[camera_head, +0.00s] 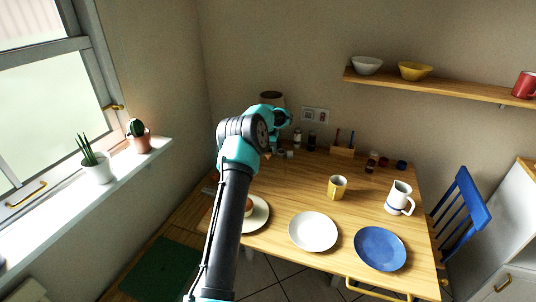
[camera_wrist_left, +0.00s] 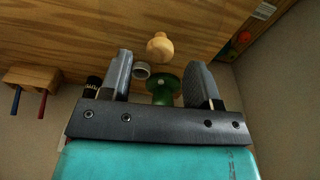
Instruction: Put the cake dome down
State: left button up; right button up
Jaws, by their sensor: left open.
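I cannot make out a cake dome for certain in either view. A white plate (camera_head: 262,218) at the table's left holds a brown cake (camera_head: 249,207), partly hidden behind my left arm; no cover shows over the visible part. My left gripper (camera_wrist_left: 160,64) is open, its two grey fingers apart with nothing gripped. In the head view my wrist hides most of it, over the table's back left. In the wrist view a pale wooden knob-shaped thing (camera_wrist_left: 159,47) shows beyond the fingertips, and a green round thing (camera_wrist_left: 165,88) shows between the fingers. My right gripper is not in view.
A blue chair (camera_head: 465,210) stands right.

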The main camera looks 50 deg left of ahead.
pick_arm(q)
notch_tip(320, 180, up, 8)
jog(key=shift+s+d+r, duration=0.15)
jog(key=shift+s+d, duration=0.1)
jog(key=shift+s, duration=0.2)
